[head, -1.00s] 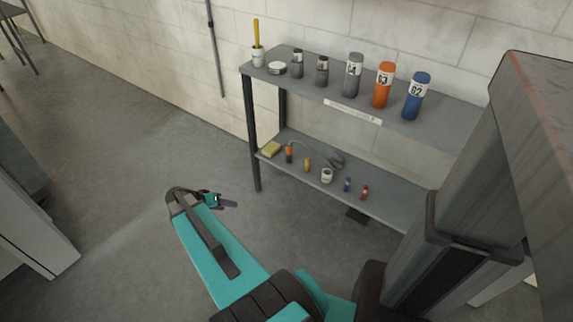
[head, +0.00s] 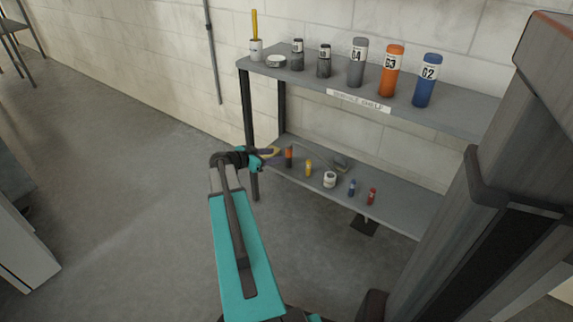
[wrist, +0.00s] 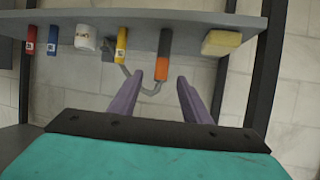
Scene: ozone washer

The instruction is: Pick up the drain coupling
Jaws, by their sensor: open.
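On the lower shelf stands an orange and dark grey cylinder (head: 289,157), which also shows in the wrist view (wrist: 163,48). To its right in the head view is a yellow cylinder (head: 308,168); it also shows in the wrist view (wrist: 121,45). I cannot tell from any readable label which piece is the drain coupling. My gripper (head: 272,153) is at the left end of the lower shelf. In the wrist view its purple fingers (wrist: 159,82) are open and empty, pointing toward the orange and grey cylinder, apart from it.
A white jar (head: 330,179), blue cylinder (head: 352,188) and red cylinder (head: 372,196) stand further right. A yellow sponge (wrist: 221,43) is beside the orange piece. The upper shelf (head: 440,118) overhangs with several bottles. A shelf leg (head: 247,120) is close by.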

